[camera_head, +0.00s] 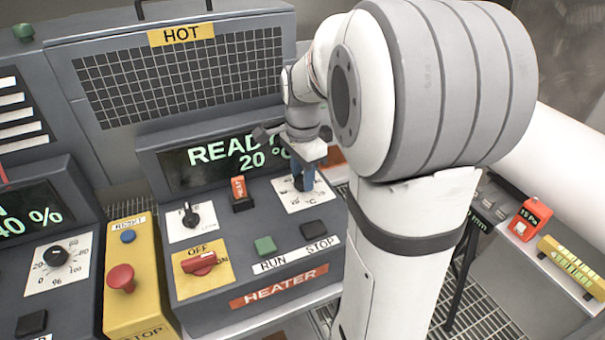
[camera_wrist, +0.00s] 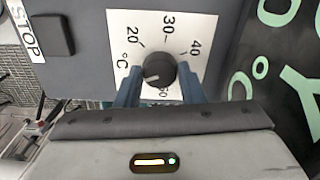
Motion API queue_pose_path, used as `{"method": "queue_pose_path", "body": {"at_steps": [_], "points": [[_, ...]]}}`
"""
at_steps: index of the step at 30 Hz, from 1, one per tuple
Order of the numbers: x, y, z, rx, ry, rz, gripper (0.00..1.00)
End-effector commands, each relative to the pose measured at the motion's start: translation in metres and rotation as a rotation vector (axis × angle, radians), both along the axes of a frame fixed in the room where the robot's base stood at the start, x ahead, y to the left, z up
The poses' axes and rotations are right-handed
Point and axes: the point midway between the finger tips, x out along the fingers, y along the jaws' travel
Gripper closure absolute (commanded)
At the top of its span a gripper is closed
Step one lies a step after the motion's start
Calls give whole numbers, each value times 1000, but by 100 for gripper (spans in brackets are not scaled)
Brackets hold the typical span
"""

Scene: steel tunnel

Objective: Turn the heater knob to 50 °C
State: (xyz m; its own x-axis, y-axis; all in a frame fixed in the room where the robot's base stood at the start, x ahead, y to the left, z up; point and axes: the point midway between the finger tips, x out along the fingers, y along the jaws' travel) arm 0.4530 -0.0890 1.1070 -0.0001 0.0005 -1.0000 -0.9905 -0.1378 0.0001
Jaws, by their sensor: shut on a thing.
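The heater knob (camera_wrist: 157,68) is black and round on a white dial plate (camera_wrist: 180,20) marked 20, 30, 40 and further figures, partly hidden by my gripper. My gripper (camera_wrist: 159,80) has a blue finger on each side of the knob and is shut on it. A pale mark shows on the knob's lower left side in the wrist view; its exact reading is unclear. In the head view my gripper (camera_head: 303,181) reaches down onto the plate (camera_head: 318,200) and largely hides the knob. The heater display (camera_head: 222,156) reads READY and 20 °C.
On the heater panel are a red-orange switch (camera_head: 240,190), a smaller black knob (camera_head: 190,216), a red OFF switch (camera_head: 199,263), a green RUN button (camera_head: 265,245) and a dark STOP button (camera_head: 314,228). A yellow box with a red button (camera_head: 121,278) stands left.

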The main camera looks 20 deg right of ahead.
Motion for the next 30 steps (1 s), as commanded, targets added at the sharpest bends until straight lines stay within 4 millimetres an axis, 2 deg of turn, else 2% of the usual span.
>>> {"method": "queue_pose_path", "body": {"at_steps": [9, 22, 23, 30], "points": [[1, 0, 1, -2, -3, -82, 88], [1, 0, 1, -1, -4, -89, 88], [1, 0, 1, -1, -4, -89, 63], [0, 0, 1, -1, -2, -90, 44]]}}
